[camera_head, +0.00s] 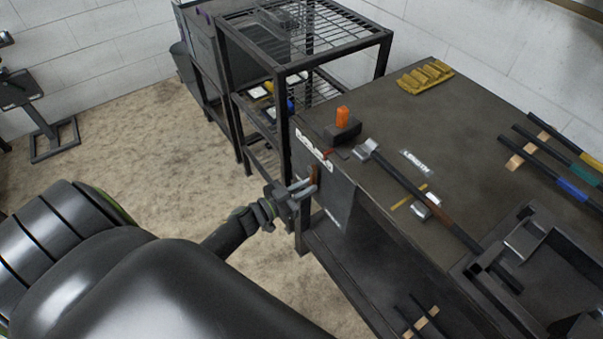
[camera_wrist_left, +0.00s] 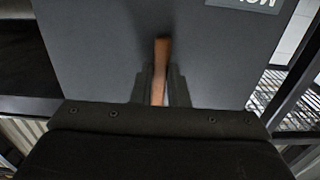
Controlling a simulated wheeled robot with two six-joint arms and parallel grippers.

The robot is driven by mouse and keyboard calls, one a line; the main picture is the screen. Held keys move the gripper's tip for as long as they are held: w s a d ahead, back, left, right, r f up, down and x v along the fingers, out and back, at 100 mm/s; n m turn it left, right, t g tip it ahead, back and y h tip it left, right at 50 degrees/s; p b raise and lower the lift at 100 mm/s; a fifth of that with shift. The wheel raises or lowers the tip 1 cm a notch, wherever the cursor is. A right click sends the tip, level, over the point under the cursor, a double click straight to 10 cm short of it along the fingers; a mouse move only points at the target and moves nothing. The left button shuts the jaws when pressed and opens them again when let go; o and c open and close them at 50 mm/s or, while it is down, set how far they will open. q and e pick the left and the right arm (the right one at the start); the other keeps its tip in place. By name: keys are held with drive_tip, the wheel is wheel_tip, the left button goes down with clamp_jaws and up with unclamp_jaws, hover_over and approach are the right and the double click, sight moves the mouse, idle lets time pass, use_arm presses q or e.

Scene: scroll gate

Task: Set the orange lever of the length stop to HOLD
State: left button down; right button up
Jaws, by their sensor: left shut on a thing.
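My left gripper (camera_head: 305,190) is at the end face of the dark bench, its fingers shut around a narrow brown-orange bar (camera_head: 315,174). The left wrist view shows this bar (camera_wrist_left: 161,62) between the two fingers (camera_wrist_left: 159,90), in front of a flat grey panel. A bright orange upright piece (camera_head: 342,117) stands on a dark block (camera_head: 342,132) at the bench's near-left corner, apart from the gripper. I cannot tell from the picture which of the two orange parts is the length stop's lever. The lettering by the bar is too small to read. My right gripper is out of view.
A white label plate (camera_head: 313,149) sits on the panel above the bar. A rod (camera_head: 413,190) lies across silver supports on the bench (camera_head: 470,140). A black wire rack (camera_head: 283,72) stands behind the corner. Open floor (camera_head: 110,110) lies to the left.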

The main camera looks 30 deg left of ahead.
use_arm(q)
drive_tip(key=n+p, duration=0.1)
drive_tip(key=d+n+p, duration=0.1)
drive_tip(key=n+p, duration=0.1)
drive_tip(key=s+d+n+p, duration=0.1)
drive_tip(key=shift+d+r, duration=0.25)
drive_tip(key=shift+r, duration=0.15)
drive_tip(key=shift+s+d+r+n+p, duration=0.15)
drive_tip(key=shift+d+n+p, duration=0.2)
drive_tip(key=shift+n+p, duration=0.4)
drive_tip(key=shift+s+d+r+n+p, duration=0.15)
drive_tip(key=shift+d+n+p, duration=0.15)
drive_tip(key=shift+n+p, duration=0.4)
drive_tip(key=shift+f+n, duration=0.15)
drive_tip(key=shift+n, duration=0.1)
drive_tip(key=c, duration=1.4)
unclamp_jaws()
drive_tip(key=b+v, duration=0.1)
drive_tip(key=v, duration=1.6)
drive_tip(key=shift+s+b, duration=0.25)
drive_tip(key=shift+b, duration=0.1)
drive_tip(key=shift+a+f, duration=0.1)
